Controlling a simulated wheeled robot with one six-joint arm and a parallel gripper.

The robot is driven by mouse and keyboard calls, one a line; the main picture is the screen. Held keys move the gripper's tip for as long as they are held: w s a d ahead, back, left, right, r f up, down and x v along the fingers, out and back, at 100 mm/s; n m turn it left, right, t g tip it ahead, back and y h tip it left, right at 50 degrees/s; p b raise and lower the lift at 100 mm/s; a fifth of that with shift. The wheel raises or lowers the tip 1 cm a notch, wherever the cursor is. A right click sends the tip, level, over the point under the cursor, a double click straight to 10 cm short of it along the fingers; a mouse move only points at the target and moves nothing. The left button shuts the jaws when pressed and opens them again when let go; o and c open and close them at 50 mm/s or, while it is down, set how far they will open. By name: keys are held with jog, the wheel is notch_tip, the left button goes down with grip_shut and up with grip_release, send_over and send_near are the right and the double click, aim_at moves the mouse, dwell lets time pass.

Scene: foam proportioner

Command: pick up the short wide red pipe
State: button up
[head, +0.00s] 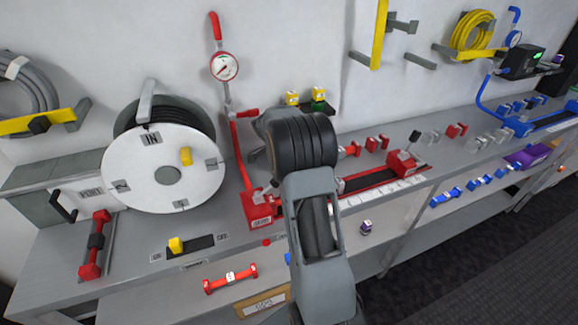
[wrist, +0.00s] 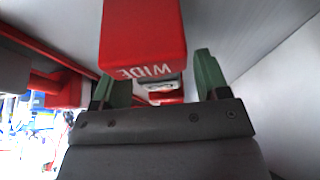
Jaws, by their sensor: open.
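In the wrist view, a red block marked WIDE (wrist: 143,40), its lettering upside down, fills the upper middle, close to the camera. Beyond it are a small white label and another red part (wrist: 165,98), looking like the far end of the same pipe. My gripper (wrist: 157,85) is open, with a green finger on each side of the red parts. I cannot tell whether it touches them. In the head view my arm hides the gripper. A red pipe with a white label (head: 231,278) lies on the lower shelf, and short red pieces (head: 377,143) stand on the bench; I cannot tell which matches.
A white hose reel (head: 165,170) and a red stand with a gauge (head: 224,67) are left of my arm. A red vice-like fixture (head: 400,163) is to its right. Blue pieces (head: 445,197) line the right shelf. Grey surfaces lie close around the gripper.

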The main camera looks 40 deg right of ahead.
jog(key=shift+f, duration=0.15)
jog(key=shift+c, duration=0.4)
jog(key=c, duration=1)
